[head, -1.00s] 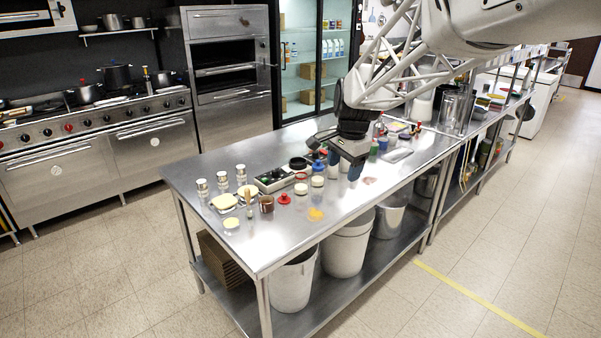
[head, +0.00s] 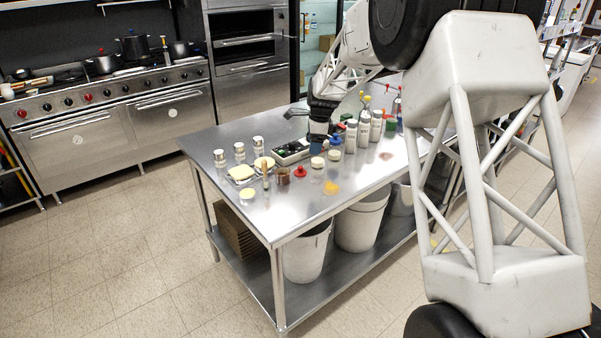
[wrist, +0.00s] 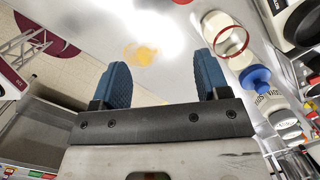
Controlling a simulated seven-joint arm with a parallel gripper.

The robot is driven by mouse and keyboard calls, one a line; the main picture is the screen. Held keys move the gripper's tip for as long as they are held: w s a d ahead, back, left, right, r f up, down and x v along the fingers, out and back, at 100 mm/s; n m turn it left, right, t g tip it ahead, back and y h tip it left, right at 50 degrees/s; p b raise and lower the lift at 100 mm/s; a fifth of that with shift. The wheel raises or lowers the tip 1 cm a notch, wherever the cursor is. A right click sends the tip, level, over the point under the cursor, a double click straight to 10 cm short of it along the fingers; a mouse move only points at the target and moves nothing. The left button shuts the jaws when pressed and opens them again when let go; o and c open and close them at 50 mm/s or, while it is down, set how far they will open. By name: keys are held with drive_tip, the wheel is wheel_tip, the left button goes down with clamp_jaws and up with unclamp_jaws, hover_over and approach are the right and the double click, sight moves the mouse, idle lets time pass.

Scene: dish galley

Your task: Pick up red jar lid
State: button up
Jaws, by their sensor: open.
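In the head view a small red object (head: 300,171) lies on the steel table (head: 230,134), just right of a brown cup (head: 283,176); it is too small to tell whether it is the red jar lid. In the wrist view a thin red ring (wrist: 232,42) shows over a pale jar (wrist: 218,24), right of my fingers. I cannot tell whether the ring is a lid. My gripper (wrist: 162,68) is open, its two blue fingers apart with nothing held between them. In the head view my gripper (head: 318,112) is over the table's far part, its fingertips unclear.
White bottles (head: 364,130) crowd the table right of my gripper. Pale jars (head: 333,156), a dark scale-like device (head: 292,152), shakers (head: 239,151) and yellow-topped dishes (head: 240,173) stand nearby. An orange patch (head: 330,188) lies near the front edge. The table's near left corner is mostly clear.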

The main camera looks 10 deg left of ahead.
drive_tip(key=m, duration=0.2)
hover_over(301, 167)
drive_tip(key=f, duration=0.3)
drive_tip(key=d+f, duration=0.1)
drive_tip(key=f, duration=0.1)
drive_tip(key=shift+w+f, duration=0.15)
drive_tip(key=shift+w, duration=0.05)
drive_tip(key=shift+a+f, duration=0.2)
drive_tip(key=shift+f, duration=1.05)
drive_tip(key=shift+s+a+f, duration=0.1)
drive_tip(key=shift+a+f, duration=0.1)
drive_tip(key=shift+f, duration=1.1)
drive_tip(key=shift+a+f, duration=0.2)
drive_tip(key=shift+f, duration=1.05)
drive_tip(key=c, duration=1)
